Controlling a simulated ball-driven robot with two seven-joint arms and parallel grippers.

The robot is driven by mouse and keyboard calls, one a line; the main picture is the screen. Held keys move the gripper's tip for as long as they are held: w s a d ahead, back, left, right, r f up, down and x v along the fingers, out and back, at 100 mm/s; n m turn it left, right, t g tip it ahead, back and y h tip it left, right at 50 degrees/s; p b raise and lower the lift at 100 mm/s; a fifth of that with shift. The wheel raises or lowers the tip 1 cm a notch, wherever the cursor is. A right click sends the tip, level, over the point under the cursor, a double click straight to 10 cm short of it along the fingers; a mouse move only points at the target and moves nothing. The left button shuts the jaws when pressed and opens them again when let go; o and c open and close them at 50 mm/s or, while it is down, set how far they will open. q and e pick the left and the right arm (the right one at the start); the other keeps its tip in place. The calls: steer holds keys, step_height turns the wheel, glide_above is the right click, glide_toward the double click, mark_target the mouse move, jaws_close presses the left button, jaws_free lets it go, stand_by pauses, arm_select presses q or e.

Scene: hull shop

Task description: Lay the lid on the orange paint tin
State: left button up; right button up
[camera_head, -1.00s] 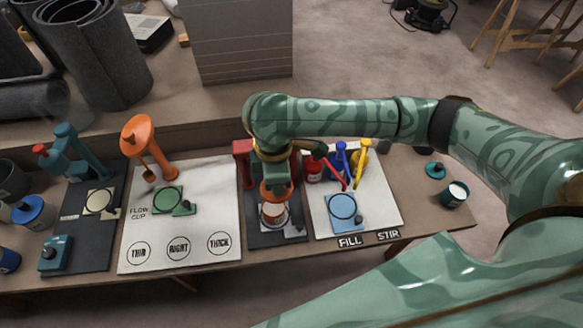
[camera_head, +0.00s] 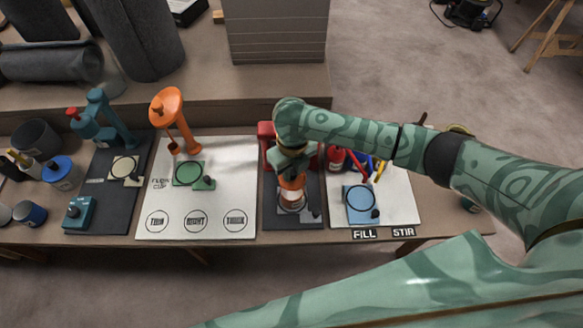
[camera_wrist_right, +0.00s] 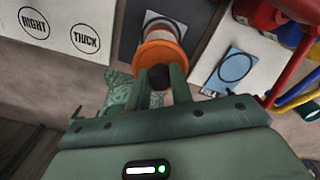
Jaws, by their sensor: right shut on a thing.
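The orange paint tin (camera_head: 292,198), with a pale label band, stands upright on a dark mat between two white boards. In the right wrist view the tin (camera_wrist_right: 163,33) is partly hidden behind an orange disc-like lid (camera_wrist_right: 165,53) with a dark knob (camera_wrist_right: 158,77). My right gripper (camera_head: 290,172) is directly above the tin. In the wrist view its fingers (camera_wrist_right: 160,76) are shut on the lid's knob. The lid is over the tin's top; I cannot tell whether it touches the rim. My left gripper is not in view.
A red stand (camera_head: 267,135) is close behind the gripper. An orange stand (camera_head: 166,106) and a teal stand (camera_head: 101,120) are to the left. Red, blue and yellow tools crowd the right board (camera_head: 398,207). The middle white board (camera_head: 225,165) has bare room.

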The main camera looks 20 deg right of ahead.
steer(key=shift+f+b, duration=2.15)
steer(key=shift+f, duration=0.15)
arm_select(q)
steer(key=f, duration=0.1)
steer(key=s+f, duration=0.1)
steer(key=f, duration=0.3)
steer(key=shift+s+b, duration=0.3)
steer(key=shift+b, duration=0.05)
arm_select(e)
steer(key=shift+f, duration=0.75)
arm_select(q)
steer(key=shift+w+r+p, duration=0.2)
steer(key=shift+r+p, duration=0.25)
arm_select(e)
steer(key=shift+r, duration=0.1)
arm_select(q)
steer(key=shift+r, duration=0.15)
arm_select(e)
steer(key=shift+f, duration=0.45)
steer(key=o, duration=1.5)
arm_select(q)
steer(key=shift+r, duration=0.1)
arm_select(e)
steer(key=shift+r, duration=0.2)
